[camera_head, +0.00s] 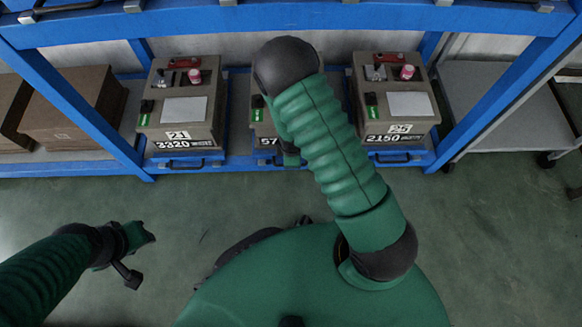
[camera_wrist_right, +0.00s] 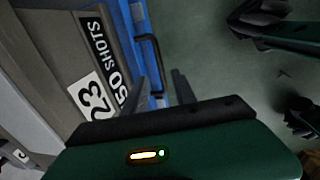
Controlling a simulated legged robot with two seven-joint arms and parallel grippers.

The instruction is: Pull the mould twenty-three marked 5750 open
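The mould marked 23 stands in the middle of the blue rack, mostly hidden behind my right arm in the head view, where part of its label "57" (camera_head: 267,141) shows. In the right wrist view its face (camera_wrist_right: 62,40) carries "23" and a partly covered "50 SHOTS". A black bar handle (camera_wrist_right: 156,55) sits on the blue edge below the label. My right gripper (camera_wrist_right: 171,88) has its two fingers apart with a gap between them, close to the handle; contact cannot be told. My left gripper (camera_head: 140,240) hangs over the floor at left, away from the rack; its opening is unclear.
Mould 21 (camera_head: 182,110), marked 3320, stands left and mould 25 (camera_head: 396,104), marked 2150, right, each with a handle below. Blue rack posts (camera_head: 75,90) flank them. Cardboard boxes (camera_head: 70,110) lie left, a grey cart (camera_head: 500,105) right. Green floor (camera_head: 490,230) is clear in front.

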